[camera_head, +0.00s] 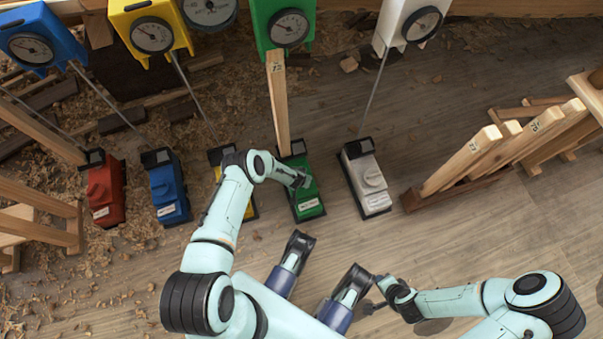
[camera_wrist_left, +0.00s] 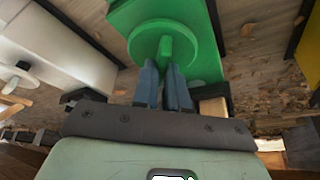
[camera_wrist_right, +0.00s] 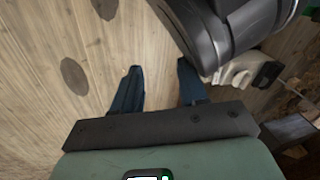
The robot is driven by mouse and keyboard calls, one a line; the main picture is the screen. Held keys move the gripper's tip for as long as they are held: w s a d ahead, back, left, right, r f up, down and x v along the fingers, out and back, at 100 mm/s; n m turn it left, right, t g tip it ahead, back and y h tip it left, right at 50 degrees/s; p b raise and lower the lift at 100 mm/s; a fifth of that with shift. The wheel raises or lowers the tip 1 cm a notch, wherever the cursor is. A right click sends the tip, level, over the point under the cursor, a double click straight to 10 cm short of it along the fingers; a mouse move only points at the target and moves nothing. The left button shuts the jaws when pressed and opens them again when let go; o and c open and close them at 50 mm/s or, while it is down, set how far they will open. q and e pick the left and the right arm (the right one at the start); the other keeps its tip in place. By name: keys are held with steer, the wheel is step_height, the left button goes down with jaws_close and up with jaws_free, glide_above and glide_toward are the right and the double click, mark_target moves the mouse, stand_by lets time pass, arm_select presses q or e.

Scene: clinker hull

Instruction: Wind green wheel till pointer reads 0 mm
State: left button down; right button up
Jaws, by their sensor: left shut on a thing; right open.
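The green wheel (camera_wrist_left: 190,38) is a flat disc with a raised grip bar across its middle, on the green block (camera_head: 308,199). My left gripper (camera_wrist_left: 164,72) reaches the wheel and is shut on its grip bar; in the head view my left gripper (camera_head: 303,181) covers most of the wheel. A wooden strip (camera_head: 278,105) marked with a number runs between housing and block. My right gripper (camera_wrist_right: 160,88) is open and empty over the floor.
White (camera_head: 368,185), blue (camera_head: 168,192) and red (camera_head: 104,194) blocks stand beside the green one, with a yellow one partly behind my left arm. Thin rods slant up to other gauges. Numbered wooden pieces (camera_head: 470,160) stand right. Bare floor lies at lower right.

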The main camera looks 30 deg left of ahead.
arm_select(q)
steer(key=shift+a+m, duration=0.15)
steer(key=shift+m, duration=0.35)
steer(key=shift+m+h, duration=0.4)
steer(key=shift+m, duration=0.1)
steer(key=shift+f+m, duration=0.1)
steer(key=shift+m, duration=0.4)
steer(key=m+h+b, duration=0.1)
steer(key=m+b, duration=0.1)
steer(key=m+h+b, duration=0.1)
steer(key=m+b, duration=0.1)
steer(key=shift+m+g, duration=0.3)
steer(key=shift+a+m+b, duration=0.1)
steer(key=shift+m+b, duration=0.4)
steer(key=shift+b, duration=0.05)
arm_select(e)
steer(key=s+d+f+g, duration=0.1)
steer(key=s+f+g, duration=0.2)
steer(key=s+f, duration=0.3)
steer(key=shift+s+d+m, duration=0.15)
steer(key=shift+s+m, duration=0.15)
steer(key=shift+s, duration=1.4)
steer(key=shift+f, duration=0.1)
arm_select(q)
steer(key=c, duration=1.2)
jaws_free()
steer(key=shift+o, duration=0.2)
